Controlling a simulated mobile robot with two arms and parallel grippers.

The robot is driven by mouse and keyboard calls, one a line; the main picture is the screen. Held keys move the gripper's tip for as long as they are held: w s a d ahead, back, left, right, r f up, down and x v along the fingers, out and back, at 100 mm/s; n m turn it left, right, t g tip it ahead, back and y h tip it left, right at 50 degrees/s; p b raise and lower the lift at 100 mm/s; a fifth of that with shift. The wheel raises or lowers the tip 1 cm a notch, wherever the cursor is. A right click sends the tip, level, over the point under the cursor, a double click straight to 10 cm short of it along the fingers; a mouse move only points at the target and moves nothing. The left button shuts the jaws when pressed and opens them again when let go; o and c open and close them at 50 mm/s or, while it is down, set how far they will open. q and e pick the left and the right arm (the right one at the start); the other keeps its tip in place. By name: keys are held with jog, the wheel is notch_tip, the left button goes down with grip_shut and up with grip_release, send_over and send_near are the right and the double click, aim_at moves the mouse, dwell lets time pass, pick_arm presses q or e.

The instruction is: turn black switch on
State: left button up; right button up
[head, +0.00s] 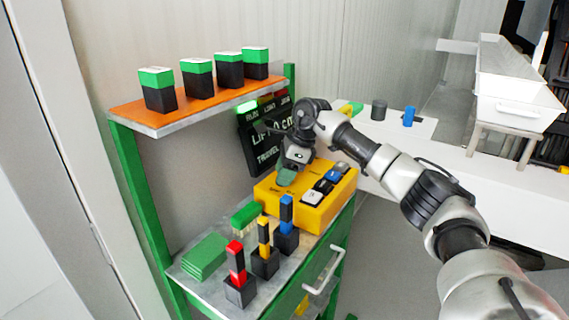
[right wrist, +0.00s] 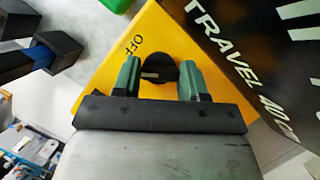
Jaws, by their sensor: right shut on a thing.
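The yellow control box (head: 312,217) sits on the green-framed bench. My right gripper (head: 286,180) points down at the box's back left part. In the right wrist view, its two green fingers (right wrist: 160,78) are shut on the black switch (right wrist: 160,71), a round knob with a light pointer mark. The word OFF is printed on the yellow face beside the knob. In the head view my gripper hides this knob. My left gripper is not in view.
More switches, one white (head: 312,197), stand on the box's right side. A black display panel (head: 265,138) rises behind. Red (head: 238,275), yellow (head: 265,250) and blue (head: 287,225) handled blocks stand in front. An orange shelf (head: 195,105) holds several green-topped black blocks.

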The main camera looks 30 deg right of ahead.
jog(key=n, duration=0.1)
jog(key=n+p, duration=0.1)
jog(key=shift+r+n+g+y, duration=0.2)
jog(key=shift+n+g+y, duration=0.1)
jog(key=shift+g, duration=0.1)
jog(key=shift+w+f+n+g+p, duration=0.1)
jog(key=shift+n+g+p, duration=0.35)
jog(key=shift+n, duration=0.55)
jog(key=o, duration=0.9)
